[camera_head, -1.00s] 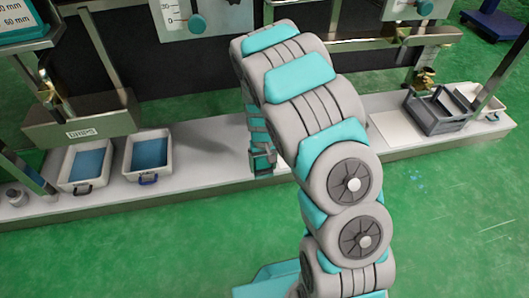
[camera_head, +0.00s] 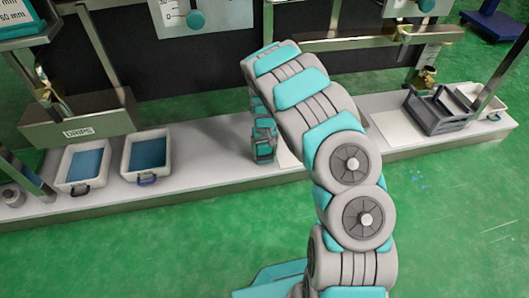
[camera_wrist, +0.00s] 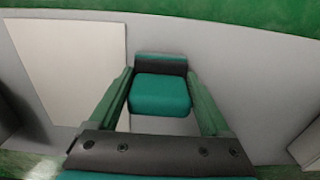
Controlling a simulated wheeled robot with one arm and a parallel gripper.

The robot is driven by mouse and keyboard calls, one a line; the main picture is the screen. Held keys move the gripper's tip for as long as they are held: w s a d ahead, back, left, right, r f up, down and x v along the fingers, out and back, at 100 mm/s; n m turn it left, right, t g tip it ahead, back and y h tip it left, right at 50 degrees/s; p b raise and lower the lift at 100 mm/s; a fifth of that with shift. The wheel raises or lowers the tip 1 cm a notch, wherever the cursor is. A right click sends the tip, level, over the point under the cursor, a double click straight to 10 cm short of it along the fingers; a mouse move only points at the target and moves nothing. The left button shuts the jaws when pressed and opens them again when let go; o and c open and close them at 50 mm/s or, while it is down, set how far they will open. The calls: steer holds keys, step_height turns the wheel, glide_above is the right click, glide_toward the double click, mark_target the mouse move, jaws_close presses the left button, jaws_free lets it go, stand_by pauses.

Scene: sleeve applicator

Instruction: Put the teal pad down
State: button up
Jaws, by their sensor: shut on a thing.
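The teal pad (camera_wrist: 160,94), with a dark strip along its upper edge, sits between the green fingers of my gripper (camera_wrist: 159,80) in the wrist view. My gripper is shut on it. A pale surface shows just below the pad in that view; I cannot tell whether the pad touches it. In the head view the end of my arm (camera_head: 264,140) points down over the long pale bench (camera_head: 215,178). My own arm hides the pad and the fingertips there.
A flat white plate lies on the bench (camera_wrist: 70,60), left of the pad in the wrist view. Two white trays with blue inside, the left (camera_head: 62,178) and right (camera_head: 128,168), stand left. A grey crate (camera_head: 437,117) stands right. A metal frame (camera_head: 85,122) rises behind.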

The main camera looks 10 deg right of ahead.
steer(key=shift+f, duration=0.15)
steer(key=o, duration=1)
step_height(320, 180, up, 8)
steer(key=shift+f+p, duration=0.15)
steer(key=shift+p, duration=0.4)
